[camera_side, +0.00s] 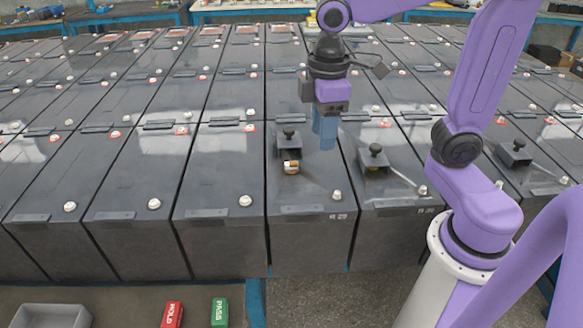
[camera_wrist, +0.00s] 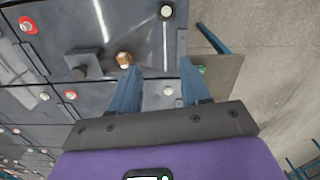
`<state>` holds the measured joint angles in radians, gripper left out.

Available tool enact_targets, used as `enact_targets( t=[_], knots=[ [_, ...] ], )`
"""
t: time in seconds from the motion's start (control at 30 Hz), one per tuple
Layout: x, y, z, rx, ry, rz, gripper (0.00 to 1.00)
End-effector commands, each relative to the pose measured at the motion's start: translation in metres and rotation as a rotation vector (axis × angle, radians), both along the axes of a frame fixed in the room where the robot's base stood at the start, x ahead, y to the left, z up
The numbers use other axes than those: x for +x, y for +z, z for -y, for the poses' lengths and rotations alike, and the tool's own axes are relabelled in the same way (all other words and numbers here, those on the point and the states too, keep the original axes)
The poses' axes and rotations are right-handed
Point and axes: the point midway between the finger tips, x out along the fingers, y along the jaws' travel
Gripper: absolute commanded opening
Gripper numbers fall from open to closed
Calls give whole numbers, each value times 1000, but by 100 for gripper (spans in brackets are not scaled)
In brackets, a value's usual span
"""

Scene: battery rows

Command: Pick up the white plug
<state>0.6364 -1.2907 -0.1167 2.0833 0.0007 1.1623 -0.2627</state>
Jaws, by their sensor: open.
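Several small white plugs sit on the dark battery tops; the frames do not single one out. One white plug (camera_side: 337,196) stands near the front edge of the battery marked 29, below and slightly right of my gripper (camera_side: 325,142) in the side view. A white plug (camera_wrist: 166,11) shows at the top of the wrist view, beyond the fingertips. My gripper (camera_wrist: 160,66) is open, with its two blue fingers apart and nothing between them. In the side view it hangs above that battery, pointing down.
A copper-coloured hex piece (camera_side: 291,167) sits beside a black-knobbed block (camera_side: 288,140) on the same battery. A similar knobbed block (camera_side: 375,157) is on the battery to the right. Red HOLD (camera_side: 172,314) and green PASS (camera_side: 219,312) blocks and a grey tray (camera_side: 22,318) are in front.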

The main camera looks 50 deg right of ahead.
Motion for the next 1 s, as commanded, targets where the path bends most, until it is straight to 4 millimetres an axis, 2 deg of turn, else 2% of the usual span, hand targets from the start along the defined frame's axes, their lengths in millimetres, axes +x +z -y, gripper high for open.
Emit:
enact_targets(
  t=[0.1, 0.3, 0.4, 0.57, 0.67, 1.0],
  knots=[
    [33, 14, 6, -3, -46, -1, 47],
    [74, 32, 22, -6, -102, -6, 47],
    [86, 37, 29, -7, -119, -8, 47],
    [94, 39, 34, -9, -130, -11, 47],
    [94, 29, 35, -10, -130, -15, 47],
    [93, -34, 35, -10, -131, -16, 47]
  ],
)
